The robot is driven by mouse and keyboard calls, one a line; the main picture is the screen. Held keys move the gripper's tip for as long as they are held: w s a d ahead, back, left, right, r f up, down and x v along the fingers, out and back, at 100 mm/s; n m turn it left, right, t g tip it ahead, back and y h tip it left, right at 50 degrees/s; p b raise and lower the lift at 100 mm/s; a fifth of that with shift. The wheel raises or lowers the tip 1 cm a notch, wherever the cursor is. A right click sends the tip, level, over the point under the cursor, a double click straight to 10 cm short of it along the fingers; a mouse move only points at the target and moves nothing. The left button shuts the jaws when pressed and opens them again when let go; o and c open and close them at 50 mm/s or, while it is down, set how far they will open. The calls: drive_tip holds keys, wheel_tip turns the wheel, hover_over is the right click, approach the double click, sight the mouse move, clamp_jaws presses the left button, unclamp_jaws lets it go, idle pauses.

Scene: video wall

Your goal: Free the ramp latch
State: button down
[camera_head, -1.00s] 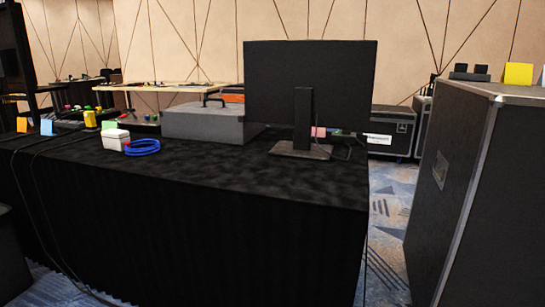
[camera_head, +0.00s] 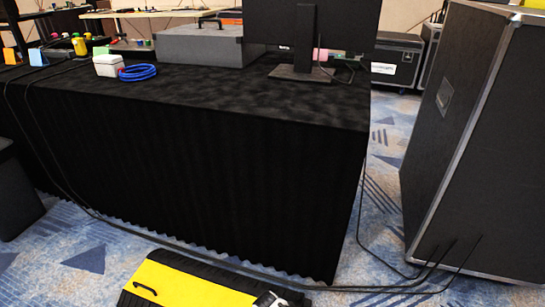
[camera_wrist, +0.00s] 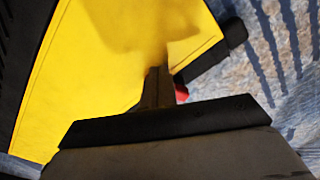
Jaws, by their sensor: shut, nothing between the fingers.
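A cable ramp with a yellow lid (camera_head: 185,284) and black ribbed sides lies on the carpet at the bottom of the head view. A small black handle (camera_head: 145,288) stands on its left part. In the wrist view the yellow lid (camera_wrist: 105,70) fills the left and middle. My gripper (camera_wrist: 157,76) is shut and empty, pointing at the lid near its right edge; I cannot tell whether it touches. A small red part (camera_wrist: 181,92), possibly the latch, shows just right of the fingers, partly hidden by them. A black bar (camera_wrist: 220,52) lies along the lid's right edge.
A black-draped table (camera_head: 190,160) stands behind the ramp, with a monitor (camera_head: 310,30), blue cable coil (camera_head: 138,72) and grey case (camera_head: 200,45) on it. A large black flight case (camera_head: 465,130) stands right. Black cables (camera_head: 235,266) cross the carpet behind the ramp.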

idle(0.3)
drive_tip(key=shift+w+a, duration=0.2)
drive_tip(key=shift+a, duration=0.35)
drive_tip(key=shift+a, duration=0.6)
drive_tip(key=shift+s+a, duration=0.15)
drive_tip(key=shift+a, duration=0.4)
idle(0.3)
